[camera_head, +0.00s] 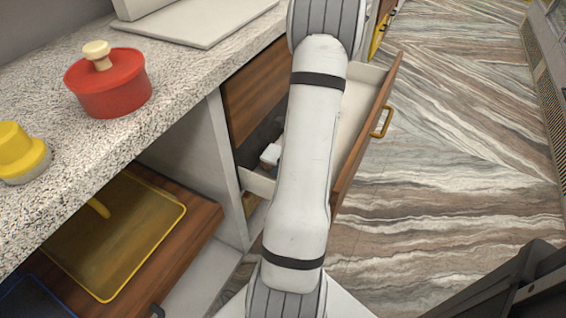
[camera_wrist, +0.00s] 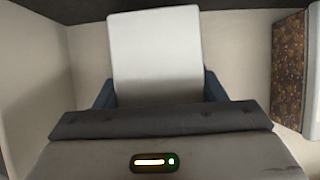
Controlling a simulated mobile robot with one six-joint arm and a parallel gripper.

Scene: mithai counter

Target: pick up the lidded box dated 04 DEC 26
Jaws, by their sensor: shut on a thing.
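A plain white box (camera_wrist: 155,50) stands between the fingers of my gripper (camera_wrist: 158,88) in the wrist view. The dark blue fingers press on its left and right sides, so the gripper is shut on it. No date or lettering shows on the face in view, so I cannot tell its date. The box is inside a pale-walled drawer (camera_head: 373,78), which is pulled open in the head view. A small white piece (camera_head: 270,154) shows there beside my arm; I cannot tell whether it is this box. My arm hides the gripper in the head view.
A brown speckled block (camera_wrist: 289,70) stands at the right in the wrist view. On the counter (camera_head: 180,75) are a red lidded pot (camera_head: 110,88) and a yellow-topped container (camera_head: 20,152). A yellow-rimmed tray (camera_head: 125,235) lies below. Open floor (camera_head: 450,150) lies right of the drawer.

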